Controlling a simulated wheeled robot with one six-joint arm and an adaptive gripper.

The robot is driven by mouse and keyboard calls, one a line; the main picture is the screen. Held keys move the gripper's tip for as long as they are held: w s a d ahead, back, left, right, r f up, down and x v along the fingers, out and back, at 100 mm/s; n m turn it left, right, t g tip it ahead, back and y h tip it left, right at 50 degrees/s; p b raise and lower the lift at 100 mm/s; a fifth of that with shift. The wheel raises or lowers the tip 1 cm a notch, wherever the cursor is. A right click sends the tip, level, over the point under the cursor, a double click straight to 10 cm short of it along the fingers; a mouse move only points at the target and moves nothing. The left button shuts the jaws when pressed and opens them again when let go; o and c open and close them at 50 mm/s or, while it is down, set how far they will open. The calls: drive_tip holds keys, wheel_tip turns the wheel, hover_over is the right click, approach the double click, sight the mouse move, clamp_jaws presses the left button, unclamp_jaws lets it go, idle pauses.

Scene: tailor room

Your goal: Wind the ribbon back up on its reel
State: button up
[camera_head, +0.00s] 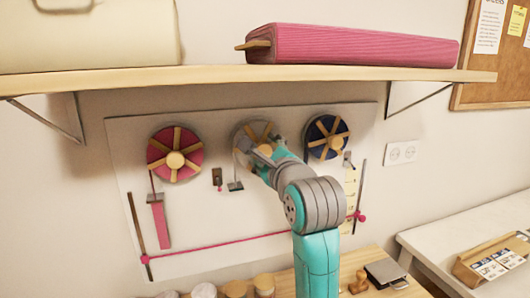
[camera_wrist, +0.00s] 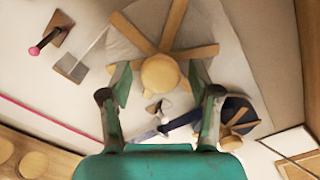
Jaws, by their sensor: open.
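Three spoked reels hang on a pale wall board: a pink one (camera_head: 175,154) at left, a whitish one (camera_head: 243,133) in the middle and a navy one (camera_head: 326,137) at right. A pink ribbon strip (camera_head: 161,225) hangs below the left reel. My gripper (camera_head: 262,152) is at the middle reel and partly hides it. In the wrist view my gripper (camera_wrist: 160,78) is open, with the middle reel's round wooden hub (camera_wrist: 160,73) between its fingers; contact cannot be told. A pale ribbon (camera_wrist: 93,45) runs from that reel to a grey clip (camera_wrist: 71,67).
A pink cord (camera_head: 235,243) crosses the board's lower part between two dark rods. A shelf (camera_head: 220,77) with a pink fabric roll (camera_head: 355,45) overhangs the board. Spools and a stamp stand on the table below.

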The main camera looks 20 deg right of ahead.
drive_tip(key=s, duration=1.1)
drive_tip(key=shift+s, duration=0.25)
